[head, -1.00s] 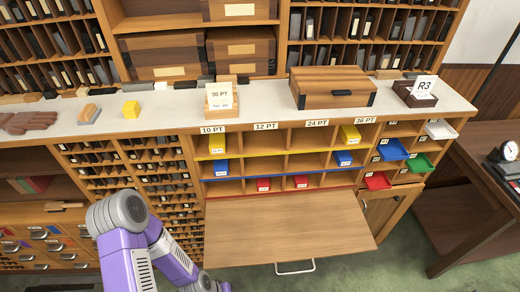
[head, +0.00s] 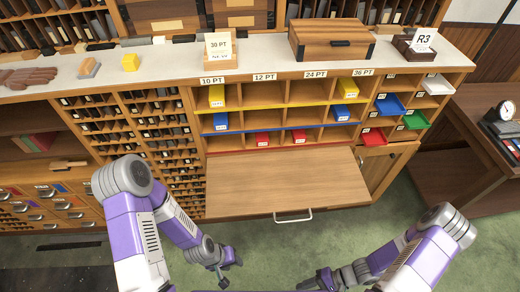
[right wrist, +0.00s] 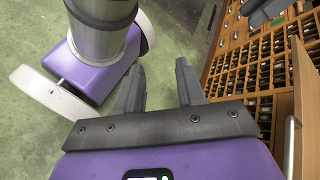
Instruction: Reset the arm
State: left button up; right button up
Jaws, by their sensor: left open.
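My left arm comes in from the lower left in the head view. Its gripper (head: 224,277) hangs over the green floor in front of the cabinet's pull-out board and is open and empty. My right arm comes in from the lower right. Its gripper (head: 318,284) is low at the bottom edge of the head view, partly cut off. In the right wrist view the two dark fingers of the right gripper (right wrist: 160,88) stand apart with only floor between them.
The pull-out board (head: 285,184) with a metal handle (head: 293,217) juts out from the cabinet. Above it are cubbies with coloured bins. A wooden box (head: 331,40) and a 30 PT sign (head: 218,45) stand on the counter. A dark desk (head: 470,150) is at right. The green floor is clear.

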jog(key=w+a+r+n+t+h+p, duration=0.2)
jog(key=w+a+r+n+h, duration=0.2)
jog(key=w+a+h, duration=0.2)
jog(key=w+a, duration=0.1)
jog(key=w, duration=0.1)
jog(key=shift+w+t+h, duration=0.3)
jog(key=shift+h, duration=0.1)
